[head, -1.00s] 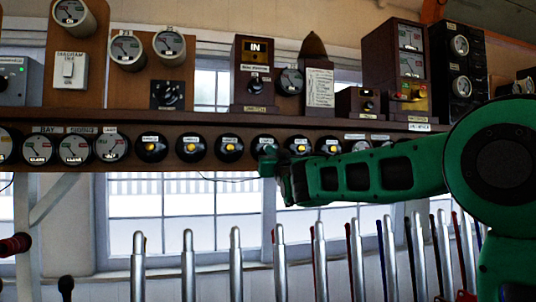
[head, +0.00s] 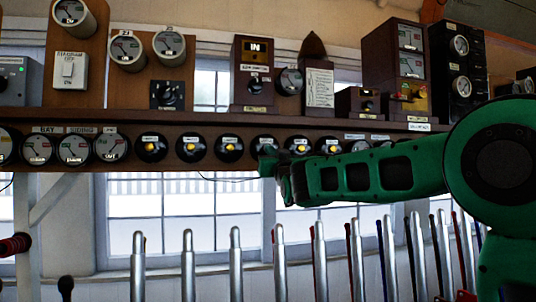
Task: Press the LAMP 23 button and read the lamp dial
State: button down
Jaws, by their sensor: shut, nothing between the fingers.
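A row of round black buttons with yellow centres runs along the dark wooden shelf front. Their small white labels are too small to read, so I cannot tell which is LAMP 23. My gripper (head: 268,163) is shut and empty. Its tip is at the lower part of one black button (head: 264,146), overlapping it in the picture; I cannot tell whether it touches. Another button (head: 299,146) sits just right of it, above my arm. On the upper left board is a round dial (head: 126,48) under a label that seems to read 23. A similar dial (head: 169,44) is beside it.
Several metal levers (head: 236,262) stand upright below the shelf (head: 340,117). More dials (head: 74,148) sit at the left of the row. Wooden instrument boxes (head: 253,72) stand on the shelf. Open space shows before the window between shelf and levers.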

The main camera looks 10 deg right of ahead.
jog(key=shift+w, duration=0.2)
jog(key=shift+w, duration=0.5)
jog(key=shift+s, duration=0.75)
jog(key=shift+s, duration=2.55)
